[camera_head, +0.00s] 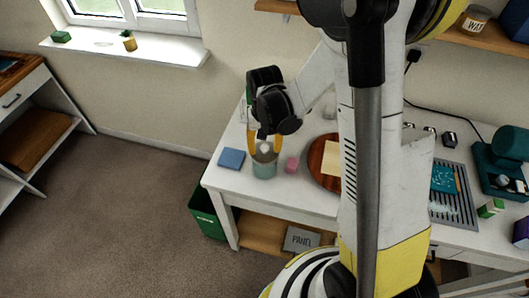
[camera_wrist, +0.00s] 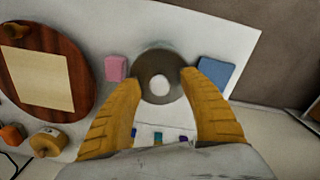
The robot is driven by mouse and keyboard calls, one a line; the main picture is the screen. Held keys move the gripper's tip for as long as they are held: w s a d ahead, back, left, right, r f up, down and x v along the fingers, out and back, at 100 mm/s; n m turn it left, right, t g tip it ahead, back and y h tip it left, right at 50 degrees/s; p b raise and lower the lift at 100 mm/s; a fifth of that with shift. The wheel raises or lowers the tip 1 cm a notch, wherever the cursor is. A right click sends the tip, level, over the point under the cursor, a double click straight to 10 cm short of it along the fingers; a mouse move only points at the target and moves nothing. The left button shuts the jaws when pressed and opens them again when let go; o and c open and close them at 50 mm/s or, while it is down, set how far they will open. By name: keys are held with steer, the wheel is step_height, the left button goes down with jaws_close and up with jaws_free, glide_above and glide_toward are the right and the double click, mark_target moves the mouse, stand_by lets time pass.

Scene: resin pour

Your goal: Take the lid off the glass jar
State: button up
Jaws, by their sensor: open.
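The glass jar (camera_head: 264,169) stands upright near the left end of the white table in the head view, with a greenish-teal tint. Its grey lid (camera_wrist: 150,75) with a pale round knob (camera_wrist: 161,86) is on top, seen from above in the wrist view. My gripper (camera_wrist: 160,80) is open, with its yellow fingers on either side of the lid. It also shows above the jar in the head view (camera_head: 264,149). Whether the fingertips touch the lid I cannot tell. Most of the jar's body is hidden under the lid in the wrist view.
A blue block (camera_head: 231,159) lies left of the jar and a pink block (camera_head: 291,165) right of it, both close. A round wooden board (camera_head: 319,182) with a cream sheet lies further right. A green bin (camera_head: 207,207) stands below the table's left end.

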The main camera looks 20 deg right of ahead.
steer(key=shift+f, duration=0.1)
jaws_close()
stand_by(0.3)
